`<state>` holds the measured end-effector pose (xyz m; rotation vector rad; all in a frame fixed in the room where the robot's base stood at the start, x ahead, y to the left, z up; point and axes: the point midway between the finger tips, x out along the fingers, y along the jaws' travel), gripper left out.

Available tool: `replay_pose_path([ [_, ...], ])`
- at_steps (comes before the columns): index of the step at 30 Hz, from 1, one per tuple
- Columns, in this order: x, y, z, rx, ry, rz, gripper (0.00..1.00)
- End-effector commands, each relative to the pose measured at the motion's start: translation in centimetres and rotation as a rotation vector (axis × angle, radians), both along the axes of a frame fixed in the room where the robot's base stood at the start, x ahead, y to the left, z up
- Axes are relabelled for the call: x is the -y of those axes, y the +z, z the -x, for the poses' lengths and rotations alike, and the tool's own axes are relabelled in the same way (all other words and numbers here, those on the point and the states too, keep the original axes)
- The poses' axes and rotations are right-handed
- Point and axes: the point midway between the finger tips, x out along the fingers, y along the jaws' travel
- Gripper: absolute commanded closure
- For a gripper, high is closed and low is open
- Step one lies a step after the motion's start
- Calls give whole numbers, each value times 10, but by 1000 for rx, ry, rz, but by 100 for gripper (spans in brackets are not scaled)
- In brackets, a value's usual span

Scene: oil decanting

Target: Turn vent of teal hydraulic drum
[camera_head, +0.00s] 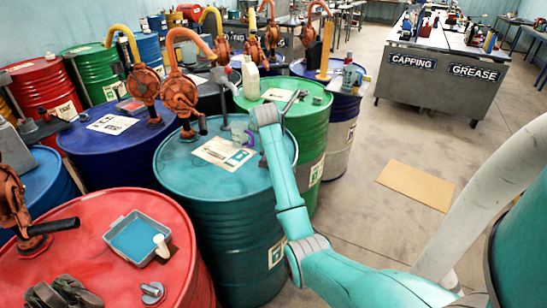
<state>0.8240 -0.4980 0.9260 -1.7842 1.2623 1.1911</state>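The teal hydraulic drum (185,170) stands upright in the middle. A rust-brown hand pump with a curved spout (180,92) rises at its back left, and a pale printed sheet (222,153) lies on its lid. My teal arm reaches in from the lower right, and its grey wrist end (266,115) is over the right part of the lid. The fingers of my gripper cannot be made out clearly. A small grey and purple item (243,135) shows left of the wrist. The vent cannot be told apart; my arm covers part of the lid.
A red drum (70,225) with a blue tray (138,238) is at front left. A dark blue drum (112,155) and a green drum (305,118) stand close beside the teal one. Open floor with a cardboard sheet (415,183) lies to the right.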

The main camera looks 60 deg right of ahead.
Motion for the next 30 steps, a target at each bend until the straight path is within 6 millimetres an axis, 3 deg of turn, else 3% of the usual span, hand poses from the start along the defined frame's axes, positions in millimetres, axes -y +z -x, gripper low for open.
replay_pose_path([
  [12, -1, 0, -1, -2, -229, -1, 81],
  [30, -1, -1, -1, -2, -277, -3, 81],
])
